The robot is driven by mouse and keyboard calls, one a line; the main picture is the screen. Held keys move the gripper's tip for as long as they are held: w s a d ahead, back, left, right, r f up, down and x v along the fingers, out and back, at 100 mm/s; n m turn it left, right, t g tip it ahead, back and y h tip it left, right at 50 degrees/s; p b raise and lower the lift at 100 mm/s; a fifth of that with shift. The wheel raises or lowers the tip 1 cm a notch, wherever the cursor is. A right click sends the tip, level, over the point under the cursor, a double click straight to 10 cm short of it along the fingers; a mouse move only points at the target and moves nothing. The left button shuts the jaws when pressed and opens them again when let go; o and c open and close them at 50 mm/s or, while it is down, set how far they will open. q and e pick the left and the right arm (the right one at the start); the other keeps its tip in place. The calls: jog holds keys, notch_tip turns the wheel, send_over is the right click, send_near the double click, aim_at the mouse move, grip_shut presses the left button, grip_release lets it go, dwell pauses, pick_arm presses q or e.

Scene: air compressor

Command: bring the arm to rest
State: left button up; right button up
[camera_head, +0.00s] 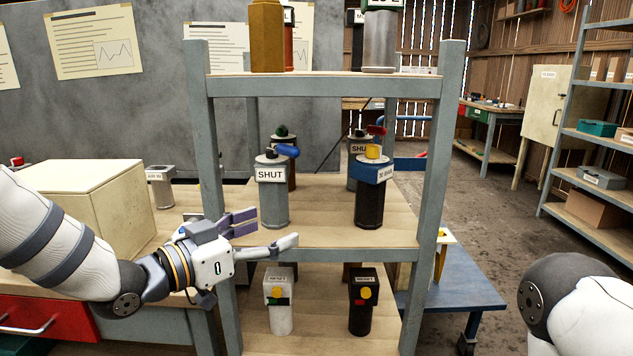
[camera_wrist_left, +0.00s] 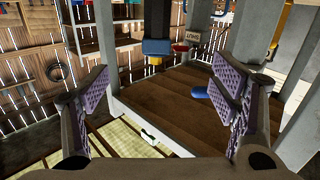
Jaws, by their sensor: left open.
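My left arm comes in from the left in the head view, in front of the grey rack's left post. My left gripper (camera_head: 268,228) is open and points right, at about the height of the middle shelf's front edge. Nothing shows between its fingers. In the left wrist view, both purple-padded fingers of the left gripper (camera_wrist_left: 160,100) stand wide apart, with open space between them. Of my right arm, only a white and dark rounded part shows at the lower right of the head view; its gripper is out of view.
The grey rack (camera_head: 452,130) carries a SHUT post (camera_head: 273,204) with a blue lever and a dark post (camera_head: 369,207) with a blue block. Two RESET posts, white (camera_head: 281,318) and black (camera_head: 360,318), stand below. A beige box (camera_head: 85,205) is left. Open floor lies right.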

pick_arm(q)
jog(key=s+a+f+n+g+y, duration=0.15)
jog(key=s+f, duration=0.25)
jog(key=f, duration=0.5)
jog(key=s+f+n+g+y, duration=0.2)
jog(key=s+f+y, duration=0.15)
jog(key=f, duration=0.45)
jog(key=s+a+f+n+g+y, duration=0.15)
jog(key=s+f, duration=0.25)
jog(key=f, duration=0.5)
jog(key=s+a+f+n+g+y, duration=0.1)
jog(key=s+a+f+g, duration=0.2)
jog(key=s, duration=0.7)
jog(key=s+a+f+n+g+y, duration=0.1)
jog(key=s+a+f+g+y, duration=0.1)
jog(key=s, duration=0.9)
jog(key=s+a+f+n+g+y, duration=0.1)
jog(key=s+a+f+g, duration=0.3)
jog(key=s, duration=0.7)
jog(key=shift+a+f+n+g+y, duration=0.25)
jog(key=shift+f+n+g+y, duration=0.05)
jog(key=shift+f+y, duration=0.35)
